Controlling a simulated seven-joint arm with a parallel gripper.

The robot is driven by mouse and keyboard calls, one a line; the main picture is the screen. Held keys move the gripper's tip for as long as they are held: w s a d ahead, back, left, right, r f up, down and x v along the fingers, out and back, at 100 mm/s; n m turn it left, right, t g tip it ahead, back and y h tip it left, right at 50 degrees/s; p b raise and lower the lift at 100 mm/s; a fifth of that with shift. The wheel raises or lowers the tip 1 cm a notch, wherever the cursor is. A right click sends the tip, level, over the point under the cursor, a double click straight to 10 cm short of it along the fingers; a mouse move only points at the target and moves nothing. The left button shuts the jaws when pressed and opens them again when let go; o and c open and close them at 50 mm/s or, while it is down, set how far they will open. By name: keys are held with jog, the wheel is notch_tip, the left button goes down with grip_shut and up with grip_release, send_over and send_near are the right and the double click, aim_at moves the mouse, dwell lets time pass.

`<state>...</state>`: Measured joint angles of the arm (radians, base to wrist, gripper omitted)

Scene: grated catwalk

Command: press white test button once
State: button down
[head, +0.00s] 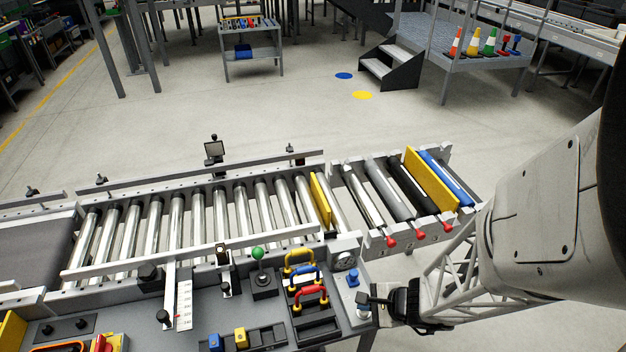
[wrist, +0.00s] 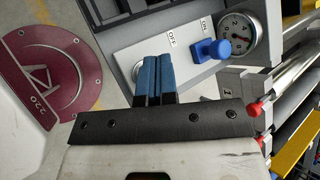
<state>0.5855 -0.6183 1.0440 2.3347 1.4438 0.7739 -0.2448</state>
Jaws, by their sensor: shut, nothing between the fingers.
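In the wrist view, my gripper (wrist: 154,60) is shut, its two blue fingers together and empty over a light switch panel (wrist: 185,45). In the head view, my gripper (head: 368,300) is at the right end of the control desk. A pale round rim (wrist: 137,72) shows just left of the fingers, partly hidden behind them; it may be the white test button, but I cannot tell. Whether the fingertips touch it is unclear. A blue knob (wrist: 213,48) sits right of the fingers between the OFF and ON marks; it also shows in the head view (head: 352,279).
A dial gauge (wrist: 238,32) is just right of the blue knob. Red-tipped rollers (head: 391,240) lie behind the panel. Colored handles (head: 305,275) and a green-topped lever (head: 258,255) stand to the left on the desk.

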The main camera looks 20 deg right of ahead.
jog(key=shift+r, duration=0.1)
dwell(0.3)
jog(key=shift+r, duration=2.45)
notch_tip(320, 180, up, 14)
jog(key=n+g, duration=0.4)
jog(key=n, duration=0.6)
send_over(362, 312)
jog(key=a, duration=0.5)
notch_tip(362, 312, up, 15)
jog(key=s+n+h, duration=0.2)
jog(key=n+h, duration=0.4)
jog(key=n, duration=0.2)
jog(key=shift+s+a+f, duration=0.15)
jog(key=shift+s+a, duration=0.05)
dwell(1.2)
